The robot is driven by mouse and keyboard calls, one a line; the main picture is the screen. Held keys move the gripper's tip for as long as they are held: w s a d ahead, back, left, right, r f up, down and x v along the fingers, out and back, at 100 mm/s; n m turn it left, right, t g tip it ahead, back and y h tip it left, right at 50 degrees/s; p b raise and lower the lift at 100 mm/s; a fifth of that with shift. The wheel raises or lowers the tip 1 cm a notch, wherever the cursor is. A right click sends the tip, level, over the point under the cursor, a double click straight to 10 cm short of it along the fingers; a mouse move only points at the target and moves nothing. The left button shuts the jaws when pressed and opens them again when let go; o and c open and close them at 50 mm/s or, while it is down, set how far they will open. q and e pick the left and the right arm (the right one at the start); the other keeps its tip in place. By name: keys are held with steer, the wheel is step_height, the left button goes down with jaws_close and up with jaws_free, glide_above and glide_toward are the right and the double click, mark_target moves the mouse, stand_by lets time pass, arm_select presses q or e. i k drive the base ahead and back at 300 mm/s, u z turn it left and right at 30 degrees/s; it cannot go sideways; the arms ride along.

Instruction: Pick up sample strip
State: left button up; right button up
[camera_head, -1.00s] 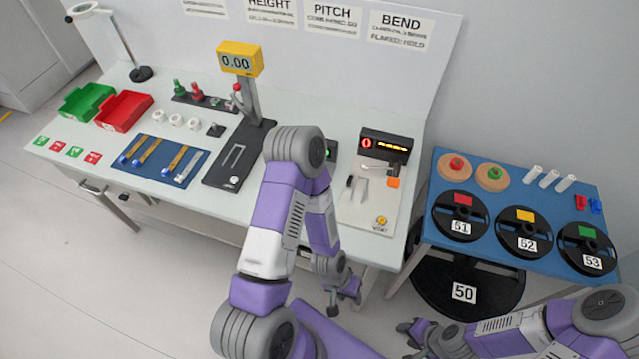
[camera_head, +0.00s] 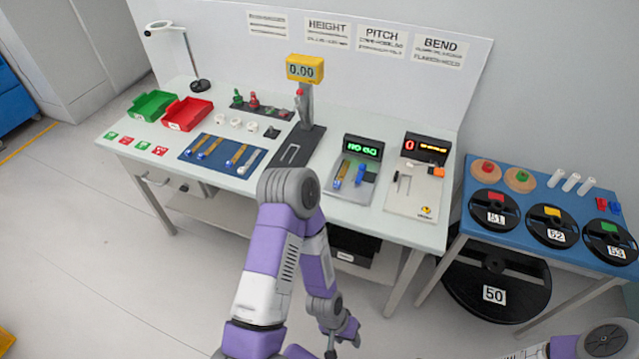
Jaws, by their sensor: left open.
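Several slim sample strips, some tan with blue ends and one pale grey (camera_head: 250,162), lie side by side on a blue mat (camera_head: 216,167) on the white bench. Which one is the sample strip, I cannot tell. My left gripper (camera_head: 345,340) is open and empty, low in front of the bench and well apart from the mat. My left arm rises in front of the bench middle and hides part of its front edge. My right arm shows only partly at the bottom right corner; its gripper is out of the picture.
A green tray (camera_head: 152,99) and a red tray (camera_head: 195,103) stand left of the mat. A yellow-display height gauge (camera_head: 305,70), a NO GO gauge (camera_head: 362,150) and a bend tester (camera_head: 415,190) stand to its right. A blue table (camera_head: 478,178) with spools is at right.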

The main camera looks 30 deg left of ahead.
mark_target(337, 185)
steer(key=u, duration=0.95)
steer(key=i, duration=0.3)
steer(key=u, duration=0.05)
